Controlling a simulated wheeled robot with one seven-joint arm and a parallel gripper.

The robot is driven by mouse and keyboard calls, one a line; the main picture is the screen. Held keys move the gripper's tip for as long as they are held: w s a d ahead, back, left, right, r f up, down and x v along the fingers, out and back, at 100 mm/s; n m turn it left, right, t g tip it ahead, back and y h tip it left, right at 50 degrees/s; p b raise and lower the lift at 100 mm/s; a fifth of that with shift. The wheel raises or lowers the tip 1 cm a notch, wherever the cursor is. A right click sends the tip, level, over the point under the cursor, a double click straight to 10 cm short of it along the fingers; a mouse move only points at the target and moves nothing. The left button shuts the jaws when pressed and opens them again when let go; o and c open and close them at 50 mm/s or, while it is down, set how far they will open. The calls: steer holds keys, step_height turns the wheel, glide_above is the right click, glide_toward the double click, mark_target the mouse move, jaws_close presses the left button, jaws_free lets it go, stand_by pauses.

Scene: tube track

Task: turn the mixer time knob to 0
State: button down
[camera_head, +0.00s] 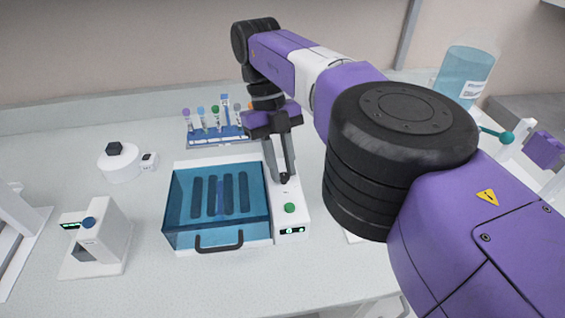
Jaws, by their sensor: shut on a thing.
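The mixer (260,237) is a white box with a blue see-through lid (186,222), which is down. The narrow panel on its right side has a dark knob (285,178) at the back and a green knob (290,208) nearer the front. A small display (292,231) with green marks is on the front of that panel; I cannot read it. My gripper (284,174) points down from above, with its fingers shut on the dark knob. The fingers partly hide this knob, and its pointer and scale cannot be made out.
A blue rack (205,142) of capped tubes stands behind the mixer. A round white device (120,168) and a small white device with a blue knob (105,240) stand to the left. A large bottle of blue liquid (463,75) is at the back right.

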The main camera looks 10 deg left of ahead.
steer(key=shift+n, duration=0.4)
steer(key=c, duration=1.2)
jaws_free()
